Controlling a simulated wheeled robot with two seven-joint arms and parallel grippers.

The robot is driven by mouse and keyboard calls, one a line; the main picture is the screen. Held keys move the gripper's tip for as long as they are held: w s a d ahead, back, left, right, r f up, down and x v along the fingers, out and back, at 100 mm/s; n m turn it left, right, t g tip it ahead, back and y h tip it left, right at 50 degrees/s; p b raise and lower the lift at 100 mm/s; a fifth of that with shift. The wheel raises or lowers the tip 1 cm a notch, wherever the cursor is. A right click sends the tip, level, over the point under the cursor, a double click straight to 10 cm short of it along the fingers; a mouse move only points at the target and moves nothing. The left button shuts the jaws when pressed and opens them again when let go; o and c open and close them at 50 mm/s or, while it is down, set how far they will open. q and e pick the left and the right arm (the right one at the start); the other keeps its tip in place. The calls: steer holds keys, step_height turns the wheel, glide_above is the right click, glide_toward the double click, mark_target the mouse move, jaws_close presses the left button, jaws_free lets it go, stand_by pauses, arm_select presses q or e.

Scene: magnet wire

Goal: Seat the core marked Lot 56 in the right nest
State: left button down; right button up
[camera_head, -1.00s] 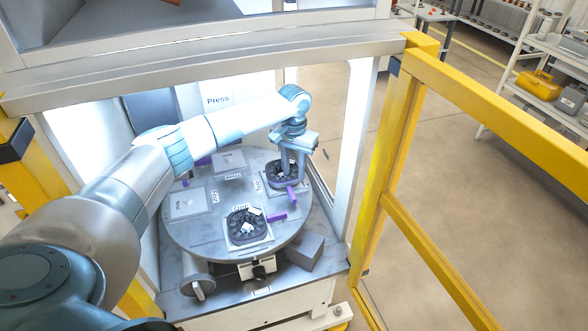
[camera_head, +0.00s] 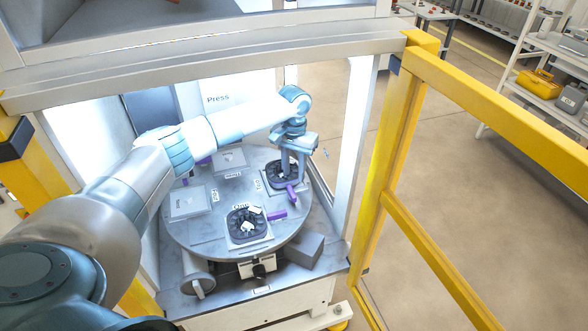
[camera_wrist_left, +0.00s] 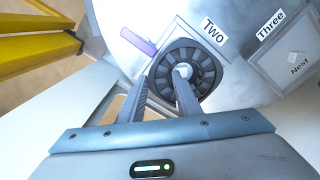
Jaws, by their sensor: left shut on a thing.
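A dark slotted ring core (camera_head: 275,178) is at the right nest (camera_head: 268,188) of the round table. It also shows in the left wrist view (camera_wrist_left: 208,62), beside the label "Two". My left gripper (camera_head: 290,166) reaches down from above and is shut on this core's wall. In the wrist view one finger of my left gripper (camera_wrist_left: 160,88) is inside the ring and the other is outside. The core looks level and at or very near the nest plate; I cannot tell whether it is fully down. No lot mark is readable. My right gripper is not in view.
Another dark core (camera_head: 238,222) with white tags sits in the front nest. Purple clamps (camera_head: 277,215) stand beside the nests. Two light square nest plates (camera_head: 188,203) are at the left and back. The press frame and yellow guard rails (camera_head: 385,150) enclose the table.

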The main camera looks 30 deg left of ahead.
arm_select(q)
steer(key=shift+f, duration=0.45)
steer(key=c, duration=1.2)
jaws_free()
steer(key=shift+s, duration=0.1)
steer(key=shift+f, duration=0.1)
steer(key=shift+r, duration=0.2)
steer(key=shift+r+p, duration=0.75)
steer(key=shift+r, duration=1.65)
